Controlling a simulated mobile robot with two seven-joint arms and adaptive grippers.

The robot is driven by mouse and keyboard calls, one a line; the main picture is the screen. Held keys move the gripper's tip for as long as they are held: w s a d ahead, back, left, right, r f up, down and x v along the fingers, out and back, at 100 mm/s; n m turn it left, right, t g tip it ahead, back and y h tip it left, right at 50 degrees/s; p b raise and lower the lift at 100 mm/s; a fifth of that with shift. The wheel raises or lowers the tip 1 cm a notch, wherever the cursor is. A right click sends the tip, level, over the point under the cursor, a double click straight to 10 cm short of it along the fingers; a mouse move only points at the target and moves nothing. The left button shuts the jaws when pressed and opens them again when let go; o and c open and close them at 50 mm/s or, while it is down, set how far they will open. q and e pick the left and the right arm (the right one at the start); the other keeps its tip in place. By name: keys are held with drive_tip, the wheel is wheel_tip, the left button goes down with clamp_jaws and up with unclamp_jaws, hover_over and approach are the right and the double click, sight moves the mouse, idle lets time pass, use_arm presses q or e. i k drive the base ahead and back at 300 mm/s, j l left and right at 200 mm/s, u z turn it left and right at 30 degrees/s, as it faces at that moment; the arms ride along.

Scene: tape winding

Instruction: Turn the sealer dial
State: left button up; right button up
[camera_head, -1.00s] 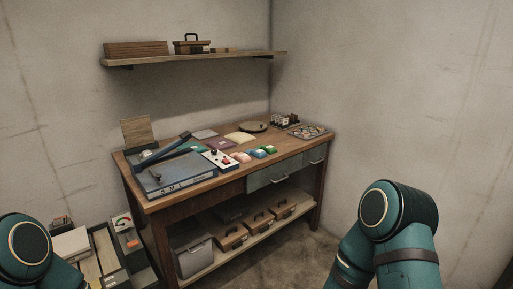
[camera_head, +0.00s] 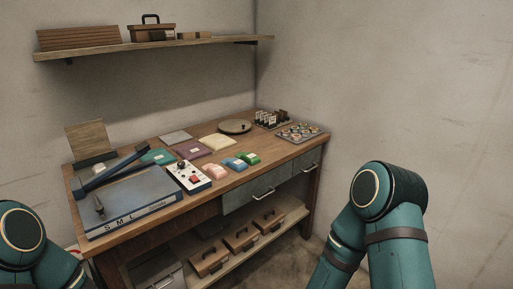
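The sealer (camera_head: 130,200) is a blue-grey flat machine at the left front of the wooden workbench. A long dark blue lever arm (camera_head: 108,168) lies raised at a slant over its back. Letters S, M, L run along its front edge, and a small dark knob or pointer (camera_head: 99,206) sits at its left front. A white control box (camera_head: 190,178) beside it carries a dark knob (camera_head: 181,165) and a red button (camera_head: 195,181). Which knob is the dial I cannot tell. My teal arms show at the lower left and lower right; neither gripper is in view.
The workbench (camera_head: 277,157) also bears several coloured packets (camera_head: 234,164), a round plate (camera_head: 235,126), a tray of small round parts (camera_head: 297,133) and a holder of small items (camera_head: 272,119). A wall shelf (camera_head: 160,46) hangs above. Brown cases (camera_head: 240,239) stand on the lower shelf.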

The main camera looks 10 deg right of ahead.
sight(181, 165)
drive_tip(key=i+l, duration=0.3)
drive_tip(key=i, duration=0.2)
drive_tip(key=i+l, duration=0.35)
drive_tip(key=i, duration=0.15)
drive_tip(key=i+l, duration=0.3)
drive_tip(key=i, duration=0.2)
